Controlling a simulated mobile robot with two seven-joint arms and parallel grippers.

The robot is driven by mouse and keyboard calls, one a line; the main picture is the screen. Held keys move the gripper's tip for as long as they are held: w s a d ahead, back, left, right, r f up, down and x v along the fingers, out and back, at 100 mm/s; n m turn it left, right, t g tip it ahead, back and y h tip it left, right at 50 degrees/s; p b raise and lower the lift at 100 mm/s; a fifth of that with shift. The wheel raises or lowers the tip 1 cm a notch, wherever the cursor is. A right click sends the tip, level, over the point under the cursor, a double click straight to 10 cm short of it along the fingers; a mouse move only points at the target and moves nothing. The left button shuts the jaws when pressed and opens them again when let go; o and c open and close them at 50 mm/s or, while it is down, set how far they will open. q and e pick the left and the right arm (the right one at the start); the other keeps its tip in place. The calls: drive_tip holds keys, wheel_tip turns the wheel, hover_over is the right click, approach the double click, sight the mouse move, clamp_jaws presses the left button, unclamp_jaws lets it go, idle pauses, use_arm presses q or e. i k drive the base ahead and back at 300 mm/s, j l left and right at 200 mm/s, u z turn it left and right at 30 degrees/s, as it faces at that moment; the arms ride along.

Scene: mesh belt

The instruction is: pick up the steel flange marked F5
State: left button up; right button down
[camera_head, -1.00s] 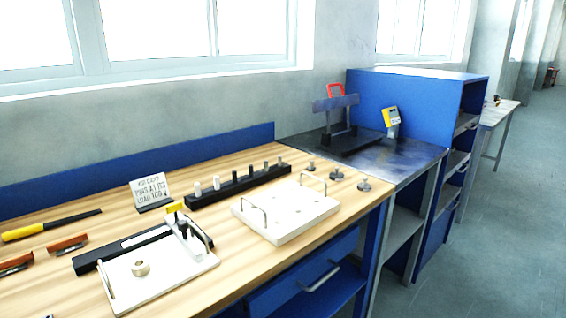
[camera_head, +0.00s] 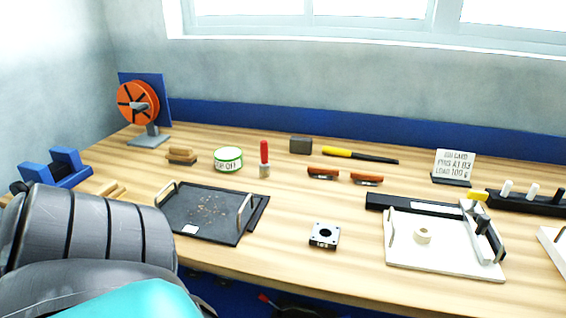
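No mark F5 can be read in the head view. A small square metal piece with a round centre hole and dark corners (camera_head: 324,235) lies flat on the wooden bench near its front edge, between two trays. It looks like a flange, but I cannot tell its marking. My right gripper is not in view.
A dark tray with two handles (camera_head: 187,226) stands left of the square piece. An orange reel (camera_head: 138,102), a green-white tin (camera_head: 228,159), a red-handled tool (camera_head: 264,157) and a yellow-handled file (camera_head: 345,154) lie further back. Bare wood surrounds the square piece.

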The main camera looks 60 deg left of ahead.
sight(320, 232)
drive_tip(key=u, duration=0.45)
drive_tip(key=j+u, duration=0.15)
drive_tip(key=u, duration=0.25)
drive_tip(key=i+u, duration=0.1)
drive_tip(key=u, duration=0.35)
drive_tip(key=l, duration=0.15)
drive_tip(key=k+u, duration=0.05)
